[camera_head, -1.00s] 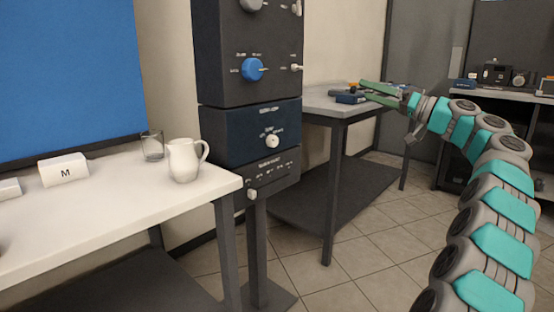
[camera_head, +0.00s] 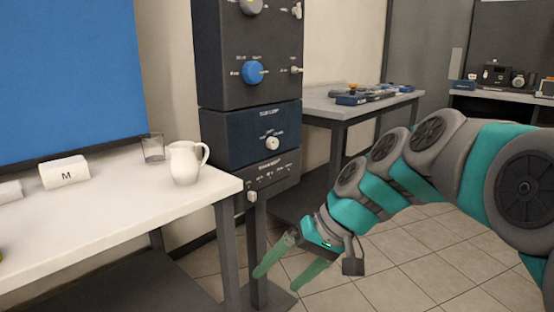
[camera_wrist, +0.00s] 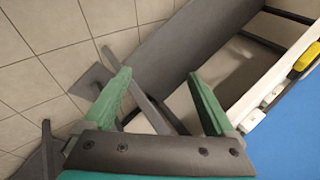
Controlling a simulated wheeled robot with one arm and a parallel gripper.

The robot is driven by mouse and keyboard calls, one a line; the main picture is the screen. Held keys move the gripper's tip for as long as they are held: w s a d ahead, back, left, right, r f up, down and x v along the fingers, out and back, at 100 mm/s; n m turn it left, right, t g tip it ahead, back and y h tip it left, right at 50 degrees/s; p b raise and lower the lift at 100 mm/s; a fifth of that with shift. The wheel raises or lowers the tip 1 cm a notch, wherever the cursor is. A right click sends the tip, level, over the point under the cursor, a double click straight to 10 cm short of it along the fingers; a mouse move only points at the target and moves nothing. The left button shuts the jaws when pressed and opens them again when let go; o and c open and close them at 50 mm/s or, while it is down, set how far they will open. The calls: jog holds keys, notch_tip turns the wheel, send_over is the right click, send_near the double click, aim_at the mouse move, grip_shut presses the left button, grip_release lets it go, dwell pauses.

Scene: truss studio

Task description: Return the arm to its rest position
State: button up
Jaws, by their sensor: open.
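My gripper (camera_head: 287,271) is open and empty, with its two green fingers apart. In the head view it hangs low in front of the control panel's post, pointing down and to the left. In the wrist view the gripper (camera_wrist: 160,95) shows its spread fingers with only floor and furniture beyond them. My grey and teal arm comes in from the right side of the head view.
A white table (camera_head: 110,225) at left holds a white pitcher (camera_head: 185,163), a glass (camera_head: 152,147) and a block marked M (camera_head: 64,172). The dark control panel (camera_head: 250,130) stands beside it. A grey table (camera_head: 320,102) with tools is behind. Tiled floor is open at right.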

jog(key=s+d+f+g+h, duration=0.1)
jog(key=s+d+f+h, duration=0.1)
jog(key=s+d+f, duration=0.2)
jog(key=s+d+f+m+h, duration=0.1)
jog(key=s+d+f, duration=0.4)
jog(key=s, duration=0.6)
jog(key=s+d+f+m+g+h, duration=0.1)
jog(key=s+d+f+h, duration=0.3)
jog(key=s, duration=0.3)
jog(key=shift+s+d+f+g, duration=0.2)
jog(key=shift+d+g, duration=0.1)
jog(key=shift+d, duration=0.15)
jog(key=shift+o, duration=0.4)
